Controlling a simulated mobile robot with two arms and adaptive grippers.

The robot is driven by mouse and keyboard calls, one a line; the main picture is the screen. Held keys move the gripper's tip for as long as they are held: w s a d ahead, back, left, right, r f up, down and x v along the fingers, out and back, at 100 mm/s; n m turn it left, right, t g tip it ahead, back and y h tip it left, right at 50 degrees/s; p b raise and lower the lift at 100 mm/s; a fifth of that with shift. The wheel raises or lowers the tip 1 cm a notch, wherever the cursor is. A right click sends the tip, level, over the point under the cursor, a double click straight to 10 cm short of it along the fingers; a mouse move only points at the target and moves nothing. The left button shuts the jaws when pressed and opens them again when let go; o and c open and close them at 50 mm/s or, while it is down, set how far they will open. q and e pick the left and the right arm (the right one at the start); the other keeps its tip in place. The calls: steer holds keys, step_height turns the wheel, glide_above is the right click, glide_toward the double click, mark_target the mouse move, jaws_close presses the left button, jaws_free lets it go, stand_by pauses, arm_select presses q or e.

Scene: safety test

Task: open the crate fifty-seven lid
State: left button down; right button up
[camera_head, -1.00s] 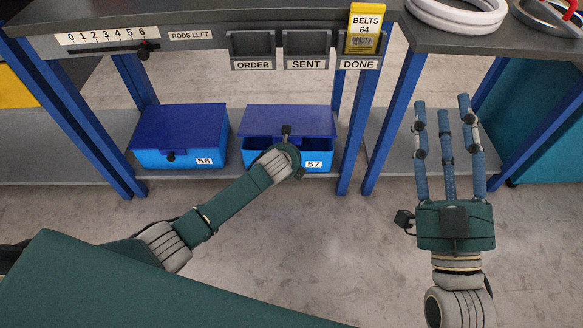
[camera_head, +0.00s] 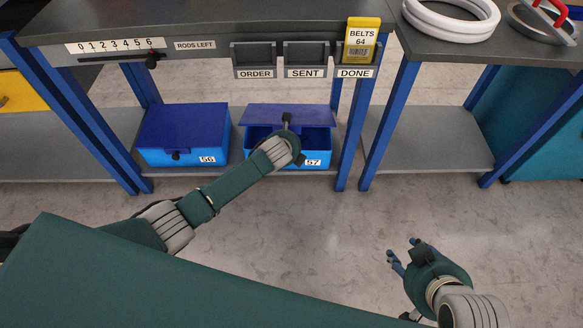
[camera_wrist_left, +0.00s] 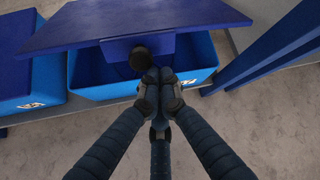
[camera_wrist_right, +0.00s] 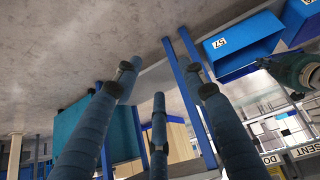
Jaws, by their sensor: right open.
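Crate fifty-seven (camera_head: 320,154) is a light-blue box on the low shelf, label 57 in front. Its dark-blue lid (camera_head: 262,113) is raised at the front and tilted, with part of the interior showing. In the left wrist view, a round black knob (camera_wrist_left: 139,58) sits on a tab of the lid (camera_wrist_left: 150,22). My left gripper (camera_wrist_left: 160,76) has its fingertips together just beside and below the knob; no grip on it is visible. In the head view, its wrist hides its fingers. My right gripper (camera_head: 402,248) is open and empty, low over the floor at right.
Crate 56 (camera_head: 183,155) stands left of it, lid closed. Blue table legs (camera_head: 357,135) rise right of crate fifty-seven. The bench top (camera_head: 200,20), with bins and a yellow BELTS card (camera_head: 362,40), overhangs the shelf. The floor in front is clear.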

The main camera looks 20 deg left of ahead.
steer(key=shift+s+d+g+p, duration=1.15)
steer(key=shift+s+g+p, duration=0.5)
steer(key=shift+s, duration=2.2)
arm_select(q)
steer(key=w+a+r+p, duration=0.2)
steer(key=w+r+p, duration=0.3)
steer(key=w+r, duration=0.4)
steer(key=shift+r, duration=1.85)
arm_select(e)
step_height(320, 180, down, 20)
steer(key=g, duration=0.1)
steer(key=shift+w+a+r+h, duration=0.15)
steer(key=shift+a+r+h, duration=0.15)
steer(key=shift+h, duration=0.1)
arm_select(q)
steer(key=shift+s+a, duration=0.1)
